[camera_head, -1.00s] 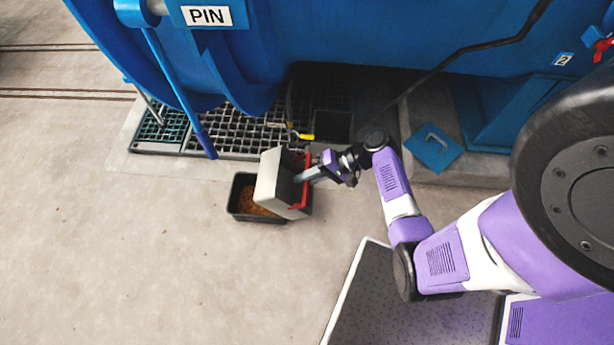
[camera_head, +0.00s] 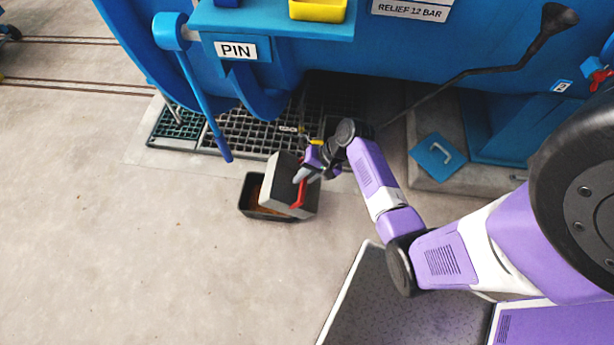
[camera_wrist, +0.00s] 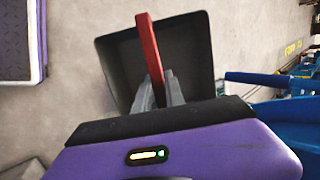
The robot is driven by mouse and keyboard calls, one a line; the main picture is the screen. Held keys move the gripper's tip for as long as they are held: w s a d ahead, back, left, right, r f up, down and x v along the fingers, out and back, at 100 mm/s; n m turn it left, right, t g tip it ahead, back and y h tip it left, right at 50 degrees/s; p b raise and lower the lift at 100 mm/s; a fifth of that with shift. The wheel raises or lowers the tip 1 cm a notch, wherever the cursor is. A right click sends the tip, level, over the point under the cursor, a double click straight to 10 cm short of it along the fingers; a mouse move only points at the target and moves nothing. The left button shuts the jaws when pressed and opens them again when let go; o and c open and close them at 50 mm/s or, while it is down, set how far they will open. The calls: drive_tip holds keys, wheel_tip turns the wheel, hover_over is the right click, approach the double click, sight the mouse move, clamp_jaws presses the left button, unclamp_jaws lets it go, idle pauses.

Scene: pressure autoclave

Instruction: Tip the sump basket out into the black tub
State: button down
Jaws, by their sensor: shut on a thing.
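The sump basket (camera_head: 284,182) is a pale box with a dark inside and a red handle (camera_head: 299,192). My gripper (camera_head: 304,174) is shut on that handle. The basket is tilted over the right part of the black tub (camera_head: 262,213) and hides much of it. Brown matter shows in the tub's uncovered left part. In the wrist view, the basket (camera_wrist: 195,50) shows a dark inside with no contents visible, and the red handle (camera_wrist: 150,50) lies between my fingers (camera_wrist: 160,95). I cannot tell whether basket and tub touch.
A black floor grating (camera_head: 235,132) lies behind the tub, under the blue vessel (camera_head: 400,50). A blue lever (camera_head: 205,100) hangs near the tub. A blue plate with a handle (camera_head: 437,157) lies to the right. The floor left of the tub is clear.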

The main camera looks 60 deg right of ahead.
drive_tip(key=w+a+r+g+h+p, duration=0.2)
drive_tip(key=w+r+g+p, duration=0.1)
drive_tip(key=w+g+p, duration=0.2)
drive_tip(key=shift+w+r+g, duration=0.3)
drive_tip(key=shift+g, duration=0.1)
idle(0.3)
